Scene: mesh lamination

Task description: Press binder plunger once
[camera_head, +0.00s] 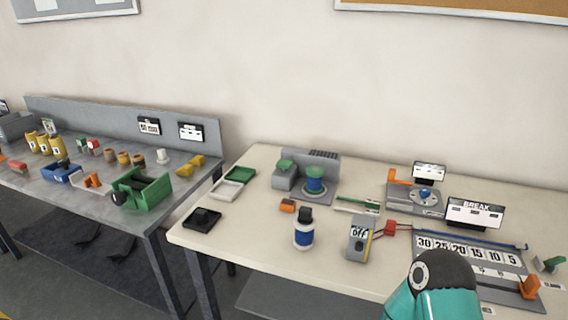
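A white and blue bottle (304,235) with a dark top (305,213) stands upright on the front middle of the cream table (262,258). It looks like the binder container with its plunger, but no label can be read. Nothing touches it. A teal and dark arm part (440,290), mine, comes in at the bottom edge right of the middle. No fingers of either gripper show, so I cannot see where the grippers are.
A grey unit with a green and blue spool (314,181) stands behind the bottle. A grey box reading OFF (360,238) stands to its right. A black pad (202,219) lies left. A numbered scale board (470,262) is at right.

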